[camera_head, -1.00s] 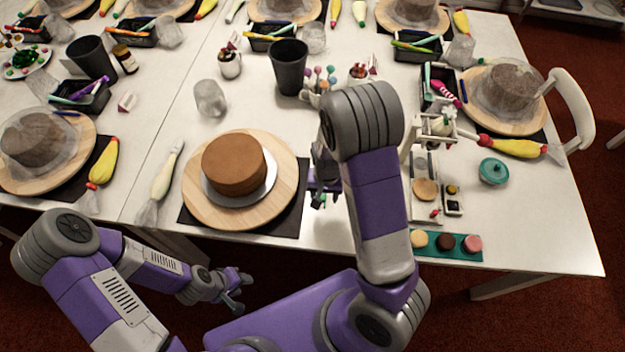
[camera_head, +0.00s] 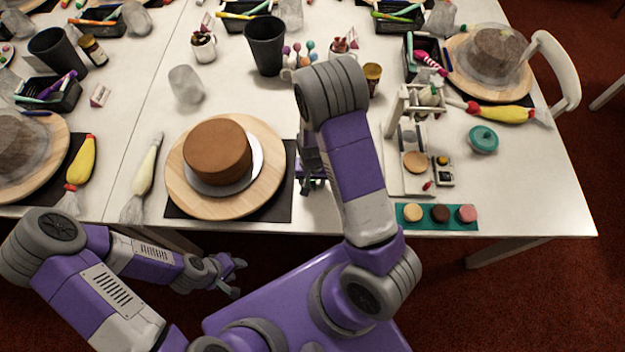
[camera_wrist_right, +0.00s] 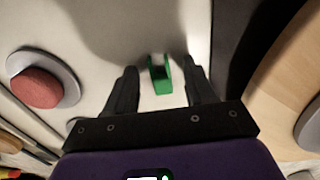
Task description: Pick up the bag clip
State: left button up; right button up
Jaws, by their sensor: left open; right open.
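The bag clip (camera_wrist_right: 160,76) is a small green U-shaped piece lying on the white table in the right wrist view. My right gripper (camera_wrist_right: 160,68) is open, with one dark finger on each side of the clip and a gap to both. Whether the fingertips reach down to the clip's height I cannot tell. In the head view the right gripper (camera_head: 313,172) is partly behind my own right arm, just right of the black mat, and the clip is hidden there. My left gripper (camera_head: 236,276) is open and empty, in front of the table edge.
A wooden turntable (camera_head: 258,199) with a brown cake (camera_head: 217,151) stands on a black mat (camera_head: 284,207) left of the right gripper. A teal tray (camera_head: 408,224) with macarons and a small white stand (camera_head: 391,121) are to its right. A red round item (camera_wrist_right: 38,88) shows in the wrist view.

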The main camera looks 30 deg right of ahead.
jog(key=c, duration=0.9)
notch_tip(320, 180, up, 15)
jog(key=p, duration=0.8)
